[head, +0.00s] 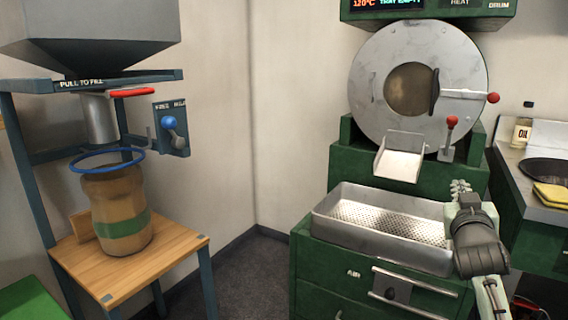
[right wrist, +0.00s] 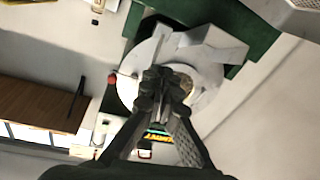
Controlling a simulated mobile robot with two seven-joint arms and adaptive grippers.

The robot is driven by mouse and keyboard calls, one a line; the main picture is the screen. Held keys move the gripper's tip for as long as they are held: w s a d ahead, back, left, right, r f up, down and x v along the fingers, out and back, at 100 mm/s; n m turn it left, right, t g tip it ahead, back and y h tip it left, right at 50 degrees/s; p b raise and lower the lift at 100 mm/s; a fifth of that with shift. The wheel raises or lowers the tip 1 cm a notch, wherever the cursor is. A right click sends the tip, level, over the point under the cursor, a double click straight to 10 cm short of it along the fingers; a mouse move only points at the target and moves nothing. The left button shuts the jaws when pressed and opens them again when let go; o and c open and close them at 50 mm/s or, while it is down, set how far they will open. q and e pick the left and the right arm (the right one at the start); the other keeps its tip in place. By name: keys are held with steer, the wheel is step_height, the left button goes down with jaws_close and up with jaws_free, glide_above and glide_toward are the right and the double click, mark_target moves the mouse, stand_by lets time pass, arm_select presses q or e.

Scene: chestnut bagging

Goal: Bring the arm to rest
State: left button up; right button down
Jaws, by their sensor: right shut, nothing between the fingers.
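My right gripper (head: 461,190) is at the right of the head view, above the right end of the steel cooling tray (head: 328,230). Its fingers point up and away, and nothing shows between them. In the right wrist view its fingers (right wrist: 160,80) meet at the tips, in front of the round drum face (right wrist: 128,85). I cannot tell whether the gripper touches the tray. My left gripper is not in view.
The green roaster has a round drum door (head: 363,75) and a chute (head: 402,163) over the tray. At the left, a bag (head: 115,190) stands on a wooden stand (head: 160,262) under the hopper. A counter at the right holds an oil bottle (head: 522,133) and yellow cloths (head: 552,193).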

steer(key=s+a+f+n+g+y, duration=0.15)
steer(key=s+f, duration=0.25)
steer(key=f, duration=0.4)
steer(key=s+a+f+g+y, duration=0.1)
steer(key=s+f+g, duration=0.25)
steer(key=f, duration=0.45)
steer(key=s+a+f+n+g+y, duration=0.1)
steer(key=s+a+f, duration=0.1)
steer(key=s+f, duration=0.45)
steer(key=s+a+f+n+g+y, duration=0.1)
steer(key=s+a+f+g, duration=0.25)
steer(key=s+f, duration=0.6)
steer(key=s+a+f+n+g+y, duration=0.1)
steer(key=s+a+f+g, duration=0.25)
steer(key=s+f, duration=0.65)
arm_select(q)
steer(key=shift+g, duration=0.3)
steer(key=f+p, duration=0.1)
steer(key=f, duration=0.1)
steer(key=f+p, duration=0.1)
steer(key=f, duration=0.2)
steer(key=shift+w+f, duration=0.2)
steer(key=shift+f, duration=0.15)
arm_select(e)
steer(key=f, duration=0.1)
steer(key=s+f, duration=0.1)
steer(key=shift+s+d+f+m+g+y, duration=0.25)
steer(key=shift+d+f+g+y, duration=0.1)
steer(key=shift+d+f+g, duration=0.05)
